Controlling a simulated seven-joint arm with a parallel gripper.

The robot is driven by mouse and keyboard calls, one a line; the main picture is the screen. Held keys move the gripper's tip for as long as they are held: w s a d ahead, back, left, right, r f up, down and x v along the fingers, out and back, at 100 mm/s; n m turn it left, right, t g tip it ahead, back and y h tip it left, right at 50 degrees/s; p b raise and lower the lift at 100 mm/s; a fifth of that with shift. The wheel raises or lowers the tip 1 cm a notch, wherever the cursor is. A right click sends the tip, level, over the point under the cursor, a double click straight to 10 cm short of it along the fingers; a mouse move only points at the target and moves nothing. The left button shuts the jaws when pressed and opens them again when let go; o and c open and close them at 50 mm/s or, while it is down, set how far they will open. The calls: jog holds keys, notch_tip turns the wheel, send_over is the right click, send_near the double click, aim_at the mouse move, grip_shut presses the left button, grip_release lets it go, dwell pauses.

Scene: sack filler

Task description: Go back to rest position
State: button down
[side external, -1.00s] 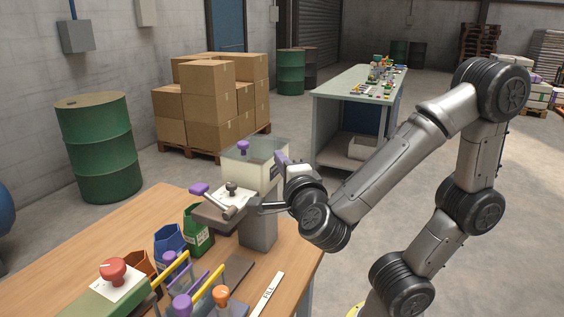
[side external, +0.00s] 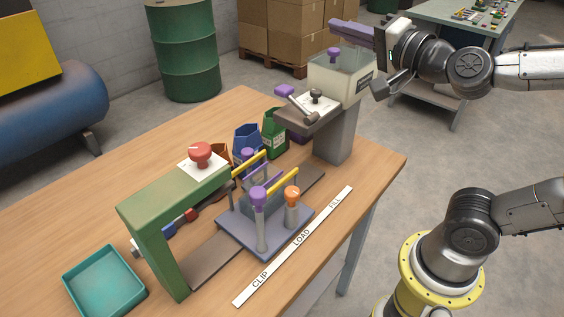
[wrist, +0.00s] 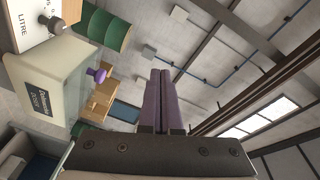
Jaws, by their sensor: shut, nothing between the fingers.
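My gripper (side external: 333,25) is raised at the top right of the side view, beside and above the clear-walled hopper (side external: 334,82). Its purple fingers point left. In the wrist view the two fingers (wrist: 160,75) lie together with nothing between them. The filler's lever (side external: 298,104), with a purple knob, sits on the grey filler stand (side external: 335,140), apart from my gripper. In the wrist view the hopper (wrist: 50,80) stands left of the fingers.
The wooden table (side external: 130,195) holds green and blue sacks (side external: 274,135), a rack with yellow bars (side external: 265,230), a green frame with a red knob (side external: 170,195) and a teal tray (side external: 104,280). Cartons (side external: 285,30) and a green drum (side external: 182,55) stand behind. Open floor lies right of the table.

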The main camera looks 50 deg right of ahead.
jog(key=s+a+f+n+g+y, duration=0.2)
jog(key=s+f+n+g+y, duration=0.1)
jog(key=s+f+n+g, duration=0.9)
notch_tip(320, 180, down, 5)
jog(key=s+n, duration=0.3)
jog(key=shift+a+n, duration=0.25)
jog(key=shift+n, duration=0.05)
